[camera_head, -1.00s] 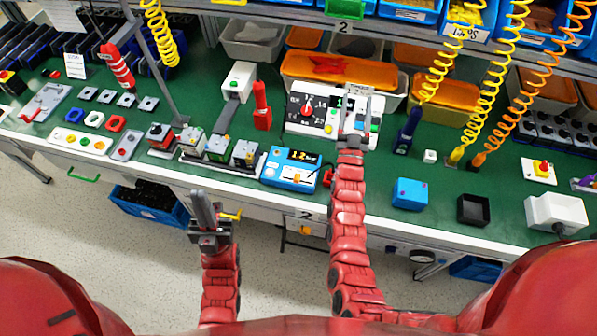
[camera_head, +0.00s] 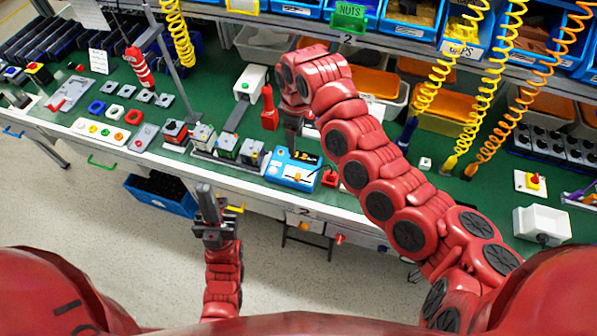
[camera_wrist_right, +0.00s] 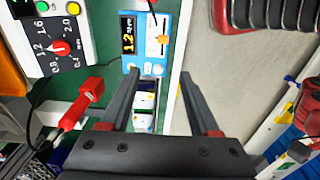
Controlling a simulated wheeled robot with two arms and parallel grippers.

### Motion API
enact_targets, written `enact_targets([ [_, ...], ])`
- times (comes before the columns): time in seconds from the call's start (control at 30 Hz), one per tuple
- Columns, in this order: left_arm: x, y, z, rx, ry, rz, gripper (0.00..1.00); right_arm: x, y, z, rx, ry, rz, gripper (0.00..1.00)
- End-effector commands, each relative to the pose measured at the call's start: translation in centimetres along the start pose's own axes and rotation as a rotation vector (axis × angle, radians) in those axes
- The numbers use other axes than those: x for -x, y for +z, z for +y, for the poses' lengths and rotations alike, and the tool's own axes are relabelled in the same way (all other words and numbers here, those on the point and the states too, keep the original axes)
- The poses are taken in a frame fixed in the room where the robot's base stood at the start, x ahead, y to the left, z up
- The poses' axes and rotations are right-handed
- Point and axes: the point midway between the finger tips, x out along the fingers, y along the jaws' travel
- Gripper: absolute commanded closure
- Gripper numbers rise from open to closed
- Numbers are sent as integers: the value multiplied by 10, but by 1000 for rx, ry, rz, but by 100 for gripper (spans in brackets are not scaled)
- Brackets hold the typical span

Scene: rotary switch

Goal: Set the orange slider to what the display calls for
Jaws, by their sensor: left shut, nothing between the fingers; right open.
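The blue device (camera_head: 291,170) stands near the bench's front edge, with a dark display showing yellow digits that look like 1.2 in the right wrist view (camera_wrist_right: 129,36). Its orange slider (camera_wrist_right: 164,39) sits in a slot beside the display. My right gripper (camera_head: 291,148) points down at the back left of the device in the head view. In the right wrist view its fingers (camera_wrist_right: 159,73) are open and empty, with the slider beyond them, apart. My left gripper (camera_head: 204,188) is shut and empty, off the bench's front edge.
My right arm hides much of the bench to the right.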

Motion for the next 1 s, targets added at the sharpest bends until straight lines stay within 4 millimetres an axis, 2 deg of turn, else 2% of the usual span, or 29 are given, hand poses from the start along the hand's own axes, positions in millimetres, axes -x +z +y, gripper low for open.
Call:
enact_targets([
  [0.1, 0, 0, 0, 0, 0, 0, 100, 0, 8, -4, 16, -13, -37, 38],
  [0.27, 1, 0, 0, 0, 0, 0, 100, -16, 9, -5, 16, -15, -40, 38],
  [0.37, 4, 1, 0, 0, 0, 0, 100, -33, 11, -6, 14, -18, -41, 38],
  [0.4, 19, 3, 1, 0, 0, 1, 100, -49, 11, -5, 16, -13, -40, 38],
  [0.47, 29, 5, 1, 0, 0, 0, 100, -65, 12, -5, 15, -12, -40, 38],
  [0.53, 12, 2, 1, 0, 0, -1, 100, -69, 9, -7, 14, -18, -35, 38],
  [0.7, -1, 0, 0, 0, 0, 0, 100, -111, 10, -10, 16, -22, -35, 38],
  [0.9, -5, -1, 0, 0, 0, 0, 100, -149, 11, -8, 14, -16, -32, 38],
  [1.0, -5, -1, 0, 0, 0, 0, 100, -160, 11, -7, 13, -14, -30, 38],
])
